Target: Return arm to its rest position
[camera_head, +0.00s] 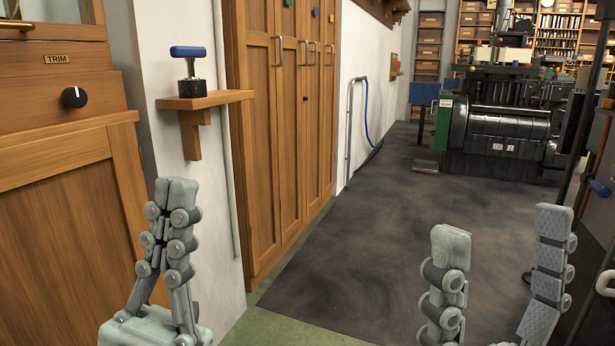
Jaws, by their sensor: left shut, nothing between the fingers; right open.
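My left gripper (177,190) stands upright at the lower left, in front of the white wall and the wooden cabinet. Its fingers are closed together with nothing between them. My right gripper (504,240) is at the lower right, above the dark floor. Its two fingers are wide apart and nothing is between them. The lower parts of both arms are cut off by the bottom edge of the picture.
A wooden cabinet (60,230) marked TRIM with a black knob (74,97) is at the left. A small wall shelf (205,100) holds a blue-handled lever (188,68). Tall wooden lockers (285,130) follow. A dark machine (505,120) stands at the back right.

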